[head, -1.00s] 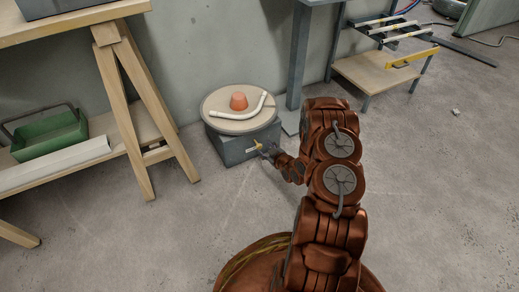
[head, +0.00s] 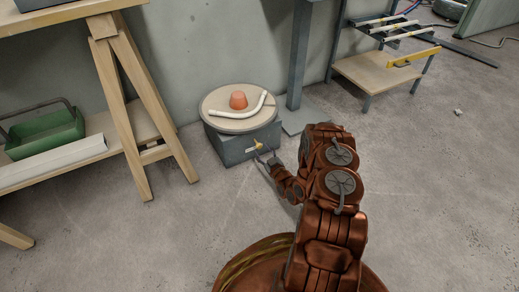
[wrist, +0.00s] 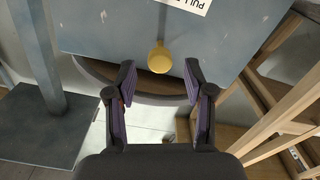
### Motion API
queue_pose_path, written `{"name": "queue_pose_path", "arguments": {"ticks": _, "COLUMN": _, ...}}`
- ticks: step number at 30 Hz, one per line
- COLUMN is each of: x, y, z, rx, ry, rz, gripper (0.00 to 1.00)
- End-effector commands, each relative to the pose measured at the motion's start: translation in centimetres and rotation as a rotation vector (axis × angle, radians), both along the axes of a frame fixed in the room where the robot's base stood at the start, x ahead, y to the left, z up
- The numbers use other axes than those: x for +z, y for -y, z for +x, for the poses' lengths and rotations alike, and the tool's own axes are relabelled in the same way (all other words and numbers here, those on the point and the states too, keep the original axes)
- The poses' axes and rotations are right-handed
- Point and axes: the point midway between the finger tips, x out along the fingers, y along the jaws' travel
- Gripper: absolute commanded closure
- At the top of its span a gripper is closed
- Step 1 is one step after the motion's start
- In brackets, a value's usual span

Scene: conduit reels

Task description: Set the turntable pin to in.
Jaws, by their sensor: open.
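The turntable (head: 222,125) is a round beige disc on a grey box (head: 232,150) by the wall. A yellow-knobbed pin (head: 258,146) sticks out of the box's front face. In the wrist view the pin's yellow knob (wrist: 159,58) stands at the end of a stem, just beyond and between my fingertips. How deep the pin sits is hard to tell. A white label with "PULL" lettering (wrist: 190,4) is partly cut off at the top. My gripper (wrist: 160,78) is open and empty; in the head view my gripper (head: 266,159) is small, right in front of the pin.
An orange cone-like piece (head: 238,100) and a bent white pipe (head: 240,114) lie on the disc. A wooden trestle bench (head: 125,100) with a green tray (head: 45,135) stands at left. A grey post (head: 300,60) rises behind right. A low wooden shelf (head: 380,75) is farther right.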

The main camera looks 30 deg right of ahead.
Motion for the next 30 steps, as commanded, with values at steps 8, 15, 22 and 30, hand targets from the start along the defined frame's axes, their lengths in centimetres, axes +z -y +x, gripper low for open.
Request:
{"name": "queue_pose_path", "arguments": {"ticks": 8, "x": -0.1, "y": 0.2, "z": 2.8, "rx": 0.001, "ry": 0.002, "rz": 0.001, "gripper": 0.47}}
{"name": "queue_pose_path", "arguments": {"ticks": 15, "x": 0.1, "y": 0.2, "z": 3.2, "rx": 0.0, "ry": 0.001, "rz": 0.001, "gripper": 0.47}}
{"name": "queue_pose_path", "arguments": {"ticks": 22, "x": 0.1, "y": 0.3, "z": 3.1, "rx": 0.0, "ry": 0.001, "rz": 0.001, "gripper": 0.6}}
{"name": "queue_pose_path", "arguments": {"ticks": 30, "x": 0.1, "y": 0.2, "z": 3.1, "rx": 0.0, "ry": 0.001, "rz": 0.001, "gripper": 0.88}}
